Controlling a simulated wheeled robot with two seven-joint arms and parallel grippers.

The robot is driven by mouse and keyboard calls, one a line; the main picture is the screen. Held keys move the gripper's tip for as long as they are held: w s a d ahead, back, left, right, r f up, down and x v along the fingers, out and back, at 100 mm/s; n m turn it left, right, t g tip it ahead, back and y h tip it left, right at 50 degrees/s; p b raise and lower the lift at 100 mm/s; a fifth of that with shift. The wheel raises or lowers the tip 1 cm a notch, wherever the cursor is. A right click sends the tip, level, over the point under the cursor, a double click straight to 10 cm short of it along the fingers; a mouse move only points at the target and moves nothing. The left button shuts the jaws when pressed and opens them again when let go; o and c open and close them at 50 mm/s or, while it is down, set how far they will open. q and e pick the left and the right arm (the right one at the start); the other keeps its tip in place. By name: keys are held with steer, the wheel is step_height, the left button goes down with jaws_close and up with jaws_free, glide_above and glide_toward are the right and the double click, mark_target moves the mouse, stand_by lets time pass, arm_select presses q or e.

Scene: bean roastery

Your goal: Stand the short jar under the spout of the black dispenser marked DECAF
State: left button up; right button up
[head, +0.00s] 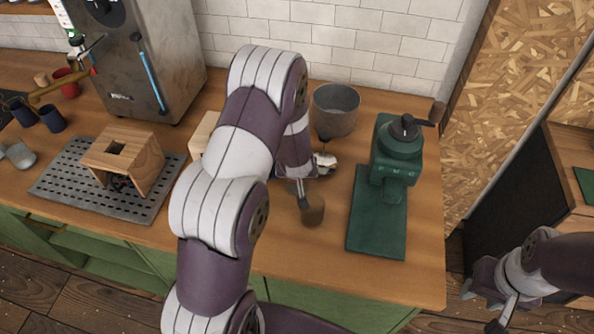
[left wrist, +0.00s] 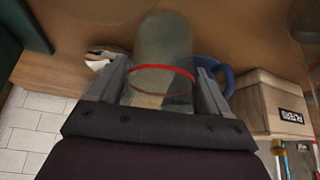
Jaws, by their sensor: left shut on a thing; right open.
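A clear glass jar with a red band (left wrist: 163,50) is between the fingers of my left gripper (left wrist: 163,76) in the left wrist view. The left gripper is shut on it. In the head view the jar (head: 313,211) shows as a small brownish shape over the counter, left of the green grinder's base. Whether it touches the counter I cannot tell. My right gripper (head: 485,307) is open and empty at the lower right, over the floor beyond the counter's end. I see no black dispenser marked DECAF and no spout in these views; my left arm hides part of the counter.
A green hand grinder (head: 400,145) stands at the counter's right end, a grey metal bucket (head: 335,112) behind. A FILTERS box (left wrist: 272,101) and a blue mug (left wrist: 228,80) are near the jar. A wooden stand (head: 128,150) sits on a drip grate (head: 65,190) at left.

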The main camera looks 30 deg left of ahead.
arm_select(q)
steer(key=shift+f, duration=0.15)
steer(key=o, duration=1)
steer(key=shift+o, duration=0.4)
